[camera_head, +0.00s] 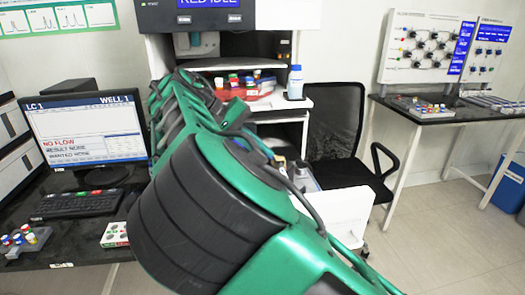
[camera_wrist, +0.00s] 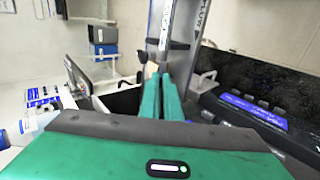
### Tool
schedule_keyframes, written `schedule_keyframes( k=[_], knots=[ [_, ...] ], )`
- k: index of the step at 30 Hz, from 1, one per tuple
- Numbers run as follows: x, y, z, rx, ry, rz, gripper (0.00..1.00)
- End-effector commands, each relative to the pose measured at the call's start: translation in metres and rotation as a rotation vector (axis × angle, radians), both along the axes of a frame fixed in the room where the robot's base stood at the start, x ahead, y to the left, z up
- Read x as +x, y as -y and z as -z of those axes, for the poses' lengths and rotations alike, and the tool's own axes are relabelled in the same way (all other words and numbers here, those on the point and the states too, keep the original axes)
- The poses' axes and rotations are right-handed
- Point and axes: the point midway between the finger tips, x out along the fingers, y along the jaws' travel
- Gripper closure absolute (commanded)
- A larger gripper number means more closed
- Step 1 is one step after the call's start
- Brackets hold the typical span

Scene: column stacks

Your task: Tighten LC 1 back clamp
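My gripper (camera_wrist: 162,78) shows in the wrist view as two green fingers close together, with only a thin dark line between them. Nothing is clearly seen held. Just beyond the tips stands an upright grey panel (camera_wrist: 181,62) with lettering on its edge and a dark bracket across it. A small tan piece (camera_wrist: 150,70) shows beside the tips; I cannot tell whether they touch it. I cannot make out the back clamp for certain. In the head view the LC 1 monitor (camera_head: 86,122) reads "NO FLOW"; my arm hides my gripper there.
A keyboard (camera_head: 75,203) and a vial rack (camera_head: 25,241) are on the left bench. A white bottle (camera_head: 295,83) stands on the shelf beside a red tray of vials. A black chair (camera_head: 335,125) stands right of my arm.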

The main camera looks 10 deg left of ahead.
Motion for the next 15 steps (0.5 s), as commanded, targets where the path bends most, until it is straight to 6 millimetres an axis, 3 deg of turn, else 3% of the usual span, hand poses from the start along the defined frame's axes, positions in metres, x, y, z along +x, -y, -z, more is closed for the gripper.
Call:
schedule_keyframes(
  k=[3,6,15],
  knots=[
    [-0.0004,0.0008,0.0027,-0.003,-0.005,0.001,1.00],
    [-0.0003,0.0008,0.0026,-0.003,-0.005,0.001,0.78],
    [-0.0004,-0.0002,0.0007,-0.001,-0.002,0.001,0.78]
  ],
)
